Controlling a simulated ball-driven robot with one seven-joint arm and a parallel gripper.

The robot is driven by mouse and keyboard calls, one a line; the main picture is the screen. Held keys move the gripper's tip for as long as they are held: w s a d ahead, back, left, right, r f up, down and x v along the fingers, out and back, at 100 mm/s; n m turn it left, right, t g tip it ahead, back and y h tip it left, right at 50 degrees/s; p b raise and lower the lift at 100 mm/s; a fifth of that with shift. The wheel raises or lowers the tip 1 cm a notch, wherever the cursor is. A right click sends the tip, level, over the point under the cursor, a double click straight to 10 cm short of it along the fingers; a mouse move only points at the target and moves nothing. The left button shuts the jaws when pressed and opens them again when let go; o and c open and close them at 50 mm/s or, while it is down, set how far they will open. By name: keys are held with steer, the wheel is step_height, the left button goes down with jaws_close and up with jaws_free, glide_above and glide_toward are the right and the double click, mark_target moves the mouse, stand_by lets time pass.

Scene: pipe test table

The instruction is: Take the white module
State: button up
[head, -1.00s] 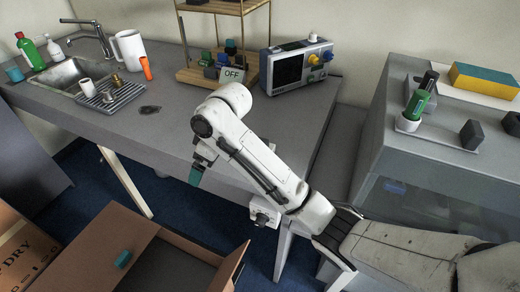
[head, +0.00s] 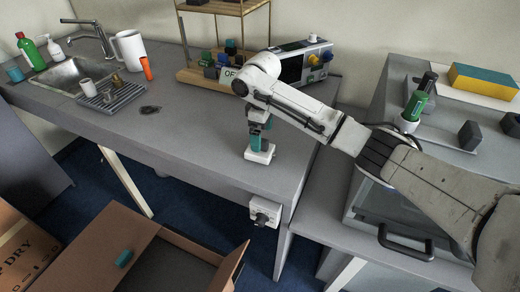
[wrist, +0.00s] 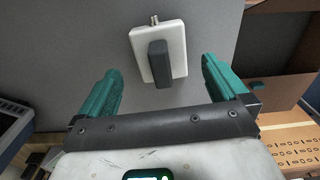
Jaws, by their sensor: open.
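The white module (head: 262,155) lies on the grey table near its right end in the head view. In the wrist view it is a flat white plate with a dark grey upright block (wrist: 159,63) on it and a small metal connector at its far edge. My gripper (head: 259,138) is open and empty, with teal fingers, just over the module. In the wrist view the fingers stand apart, left and right of the block and nearer the camera. The head view does not show whether they touch the module.
A white box with a dark knob (head: 265,213) is on the table's front edge. Behind my arm are an instrument with a screen (head: 292,68) and a wooden rack (head: 190,75) with coloured blocks. An open cardboard box (head: 110,250) stands on the floor.

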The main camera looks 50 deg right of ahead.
steer(key=shift+w+a+f+p, duration=0.1)
steer(key=shift+f+p, duration=0.1)
steer(key=shift+f, duration=0.7)
steer(key=shift+w+f+p, duration=0.1)
steer(key=shift+f+p, duration=0.05)
steer(key=shift+f, duration=0.7)
steer(key=shift+w+a+f+p, duration=0.1)
steer(key=shift+f+p, duration=0.1)
steer(key=shift+f, duration=0.7)
steer(key=shift+c, duration=0.5)
steer(key=c, duration=1)
